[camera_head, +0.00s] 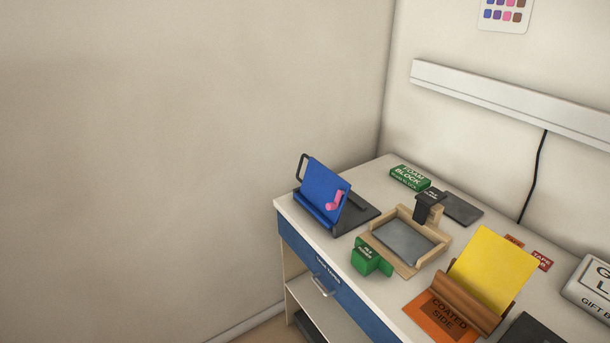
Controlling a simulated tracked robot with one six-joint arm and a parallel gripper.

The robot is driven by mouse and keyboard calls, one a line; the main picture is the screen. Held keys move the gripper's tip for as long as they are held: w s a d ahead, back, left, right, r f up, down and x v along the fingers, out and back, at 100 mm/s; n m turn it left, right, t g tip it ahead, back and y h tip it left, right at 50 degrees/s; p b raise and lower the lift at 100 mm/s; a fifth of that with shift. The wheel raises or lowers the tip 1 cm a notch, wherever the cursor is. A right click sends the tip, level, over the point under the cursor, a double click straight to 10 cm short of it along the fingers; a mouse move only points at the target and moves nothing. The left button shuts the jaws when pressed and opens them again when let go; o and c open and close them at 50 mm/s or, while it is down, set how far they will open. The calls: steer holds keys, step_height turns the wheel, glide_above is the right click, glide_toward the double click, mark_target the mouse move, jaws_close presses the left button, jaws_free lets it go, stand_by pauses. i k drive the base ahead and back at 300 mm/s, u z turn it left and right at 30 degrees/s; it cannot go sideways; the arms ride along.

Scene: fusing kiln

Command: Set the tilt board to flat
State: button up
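The tilt board is most likely the blue panel (323,189) at the left end of the bench. It is tilted up steeply on a dark base (358,214), with a ledge along its lower front edge. A dark handle loop (302,168) stands at its left side. A pink hooked piece (335,200) shows against the lower right of the panel. I cannot tell how the panel is held up. My gripper is not in view.
A wooden frame with a grey plate (404,239) and a green block (367,258) stand right of the board. A foam block box (410,178) is behind. A yellow sheet (490,270) leans in a brown holder (466,301). Walls (180,120) close off the left and back.

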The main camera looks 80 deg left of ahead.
mark_target(319, 187)
steer(key=k, duration=2.2)
steer(key=u, duration=1.9)
steer(key=i, duration=0.6)
steer(key=u, duration=0.05)
